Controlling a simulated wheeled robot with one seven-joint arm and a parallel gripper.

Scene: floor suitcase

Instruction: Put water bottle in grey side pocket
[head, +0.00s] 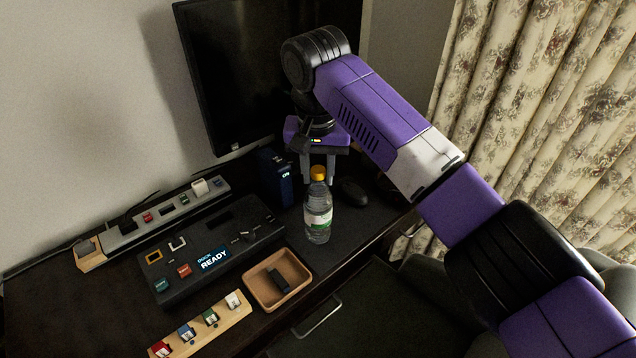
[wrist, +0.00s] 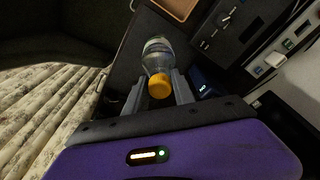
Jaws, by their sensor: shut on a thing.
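The water bottle (head: 318,218) is clear plastic with a white and green label and an orange-yellow cap. It is upright near the right edge of the dark desk. My gripper (head: 319,180) points down from above, with its fingers shut on the bottle near the cap. In the wrist view the bottle (wrist: 157,52) shows between the two fingers (wrist: 158,90), cap toward the camera. I cannot tell whether its base touches the desk. I cannot make out a grey side pocket in either view.
Left of the bottle are a dark dock box (head: 208,250) and a wooden tray (head: 277,280) holding a small black object. A dark blue box (head: 272,178) and a mouse (head: 352,192) are close by. A monitor (head: 235,70) stands behind. A metal handle (head: 317,316) shows below the desk edge.

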